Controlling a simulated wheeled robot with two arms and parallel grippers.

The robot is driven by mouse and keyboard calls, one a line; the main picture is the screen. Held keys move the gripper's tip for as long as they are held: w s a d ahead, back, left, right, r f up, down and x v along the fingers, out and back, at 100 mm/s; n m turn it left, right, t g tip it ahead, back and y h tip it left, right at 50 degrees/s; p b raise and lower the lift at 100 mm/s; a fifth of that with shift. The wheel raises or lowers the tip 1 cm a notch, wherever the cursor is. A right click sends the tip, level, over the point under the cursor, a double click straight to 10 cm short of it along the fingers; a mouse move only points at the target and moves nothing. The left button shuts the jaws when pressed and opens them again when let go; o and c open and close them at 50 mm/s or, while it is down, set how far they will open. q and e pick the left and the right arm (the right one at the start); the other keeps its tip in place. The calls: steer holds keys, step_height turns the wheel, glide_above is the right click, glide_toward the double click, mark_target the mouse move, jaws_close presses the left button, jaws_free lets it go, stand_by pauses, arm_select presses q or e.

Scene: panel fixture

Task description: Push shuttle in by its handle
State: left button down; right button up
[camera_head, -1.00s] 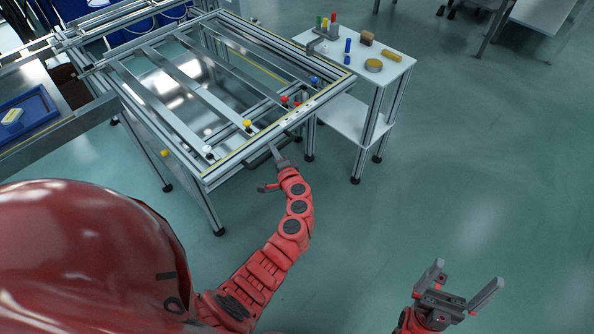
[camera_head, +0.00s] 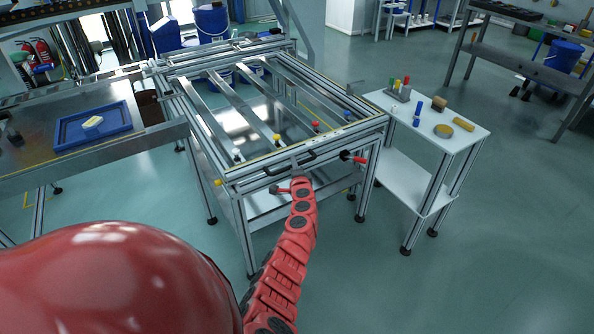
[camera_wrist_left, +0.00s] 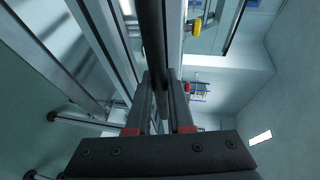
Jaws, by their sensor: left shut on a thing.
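A black bar handle (camera_head: 310,155) runs along the front side of the metal panel fixture, below its front top rail. My left gripper (camera_head: 297,167) reaches up to it from the front and is shut on it. In the left wrist view the dark bar (camera_wrist_left: 154,40) runs between the two fingers of my left gripper (camera_wrist_left: 162,88). The fixture frame (camera_head: 245,178) has several metal slats across its open top. The shuttle body cannot be told apart from the frame, and how far in it sits is unclear. My right gripper is out of view.
A red and black knob (camera_head: 353,157) sticks out at the fixture's front right. A white side table (camera_head: 462,132) with small coloured parts stands to the right. A blue tray (camera_head: 70,138) lies on a bench at left. Floor at the right front is clear.

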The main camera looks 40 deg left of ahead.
arm_select(q)
steer(key=shift+a+r, duration=0.1)
steer(key=shift+r, duration=0.05)
steer(key=c, duration=1.2)
jaws_free()
steer(key=shift+c, duration=0.2)
steer(key=o, duration=0.4)
steer(key=shift+a, duration=0.1)
steer(key=shift+s+d, duration=0.15)
steer(key=shift+d, duration=0.1)
steer(key=p+v, duration=0.3)
steer(key=v, duration=1.4)
